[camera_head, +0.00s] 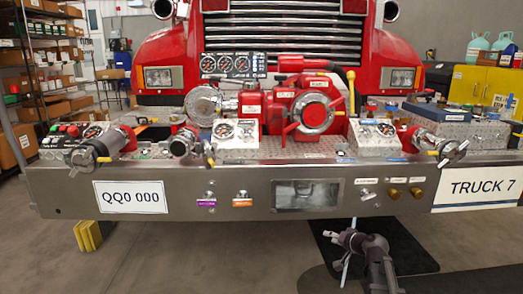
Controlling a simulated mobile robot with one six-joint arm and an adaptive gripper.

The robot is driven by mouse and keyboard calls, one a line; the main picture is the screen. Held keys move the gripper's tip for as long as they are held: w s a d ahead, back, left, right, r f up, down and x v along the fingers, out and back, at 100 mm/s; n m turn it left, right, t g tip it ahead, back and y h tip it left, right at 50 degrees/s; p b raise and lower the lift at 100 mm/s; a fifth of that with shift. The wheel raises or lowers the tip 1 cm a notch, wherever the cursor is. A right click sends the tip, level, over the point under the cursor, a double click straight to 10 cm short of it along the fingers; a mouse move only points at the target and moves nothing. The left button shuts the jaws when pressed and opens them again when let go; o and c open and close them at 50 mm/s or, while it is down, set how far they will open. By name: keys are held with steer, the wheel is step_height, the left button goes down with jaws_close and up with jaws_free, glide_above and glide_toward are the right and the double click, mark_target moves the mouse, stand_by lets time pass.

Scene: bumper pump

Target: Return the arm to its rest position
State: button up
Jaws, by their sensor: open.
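My arm rises at the bottom of the head view, right of centre, in front of the truck's bumper. My gripper (336,238) is at the arm's left end, just below the bumper's lower edge in the picture. It is open, and I see nothing held in it. The fingers are small here. The bumper pump panel (250,205) stands beyond it, with the red pump (313,112) on top.
A yellow block (88,236) stands under the bumper at left. A dark mat (405,250) lies on the floor around my arm. Shelves with boxes (55,107) line the left side, and a yellow cabinet (485,90) stands at right. Floor at lower left is clear.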

steer(key=s+a+f+n+g+h+p, duration=0.1)
steer(key=s+a+f+n+g+p, duration=0.2)
steer(key=s+a+g, duration=0.45)
steer(key=s+f+n+g+h+p, duration=0.1)
steer(key=s+g+h+p, duration=0.3)
steer(key=s, duration=1.2)
step_height(320, 180, up, 37)
steer(key=h+p, duration=0.1)
steer(key=p, duration=3.5)
steer(key=shift+w+a, duration=0.2)
steer(key=shift+w, duration=0.05)
steer(key=shift+t, duration=0.25)
steer(key=shift+o, duration=0.4)
steer(key=shift+d, duration=0.1)
